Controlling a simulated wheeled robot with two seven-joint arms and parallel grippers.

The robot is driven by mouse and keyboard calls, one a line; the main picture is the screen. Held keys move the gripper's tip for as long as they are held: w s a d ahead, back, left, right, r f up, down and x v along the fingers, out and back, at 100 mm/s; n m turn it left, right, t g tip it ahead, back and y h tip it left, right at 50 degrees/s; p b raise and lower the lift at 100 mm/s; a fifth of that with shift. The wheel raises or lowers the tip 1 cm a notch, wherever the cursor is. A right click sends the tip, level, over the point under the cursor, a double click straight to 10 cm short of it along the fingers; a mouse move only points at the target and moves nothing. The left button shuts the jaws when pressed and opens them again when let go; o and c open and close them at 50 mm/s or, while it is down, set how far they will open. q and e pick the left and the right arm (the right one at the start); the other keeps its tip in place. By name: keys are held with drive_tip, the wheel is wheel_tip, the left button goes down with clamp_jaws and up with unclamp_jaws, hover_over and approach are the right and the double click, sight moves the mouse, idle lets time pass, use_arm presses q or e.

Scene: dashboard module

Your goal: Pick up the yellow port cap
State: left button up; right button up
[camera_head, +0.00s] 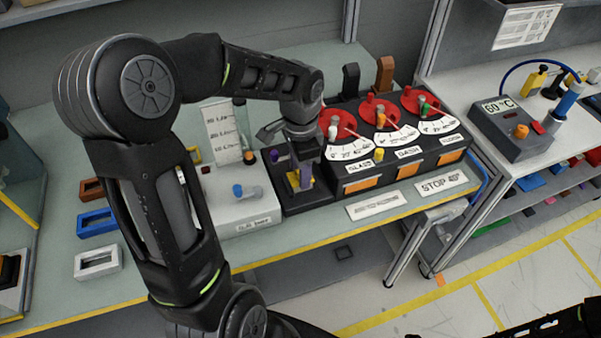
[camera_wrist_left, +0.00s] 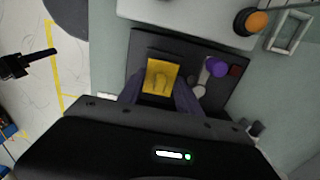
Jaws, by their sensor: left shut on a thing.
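The yellow port cap (camera_wrist_left: 161,77) shows as a yellow block between the fingers of my left gripper (camera_wrist_left: 160,98) in the left wrist view. The gripper is shut on it. In the head view my left gripper (camera_head: 300,182) points down over the dark base at the left end of the dashboard module (camera_head: 400,165), and a little of the yellow cap (camera_head: 293,180) shows between the fingers. The cap's lower side is hidden, so I cannot tell whether it touches the base.
A purple knob (camera_wrist_left: 217,67) stands close beside the gripper. A white box (camera_head: 238,200) with a blue knob sits to its left. Red dials (camera_head: 377,110) rise on the module to its right. Blue (camera_head: 97,222) and white (camera_head: 98,262) frames lie on the table's left side.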

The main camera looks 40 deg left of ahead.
use_arm(q)
wheel_tip(320, 180, up, 10)
drive_tip(key=shift+r+b, duration=0.1)
drive_tip(key=shift+b, duration=0.55)
idle(0.3)
